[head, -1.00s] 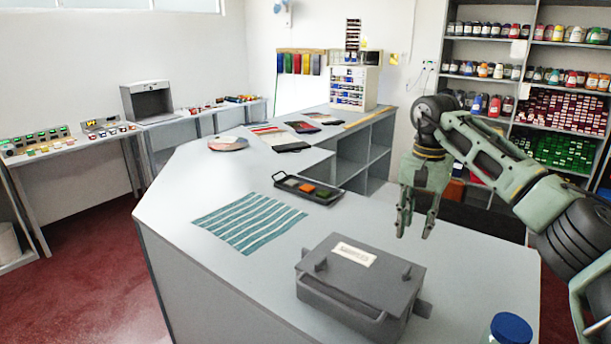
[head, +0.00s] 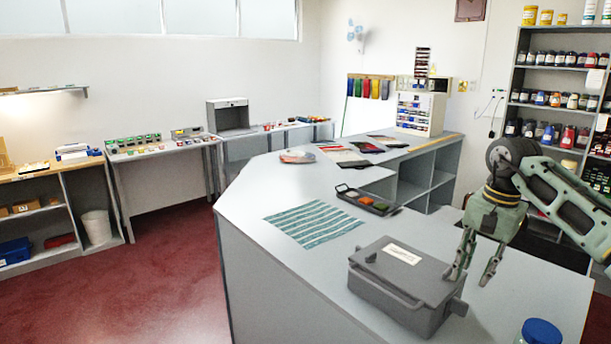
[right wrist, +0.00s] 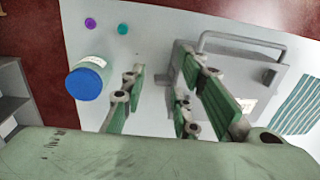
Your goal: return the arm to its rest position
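My right gripper (head: 474,270) hangs above the counter (head: 290,262), fingers pointing down, beside the right end of the grey lidded box (head: 392,284). Its fingers are apart with nothing between them; they also show in the right wrist view (right wrist: 158,105). The grey box is closed, with a white label on its lid and a handle on its front. In the right wrist view, the box (right wrist: 270,62) lies to the right of the fingers. My left gripper is not in view.
A blue-lidded jar (head: 540,331) stands at the counter's near right, and shows in the wrist view (right wrist: 86,80). A striped teal cloth (head: 313,222) and a black tray with coloured pieces (head: 368,201) lie farther back. Shelves of jars (head: 555,85) stand behind the arm.

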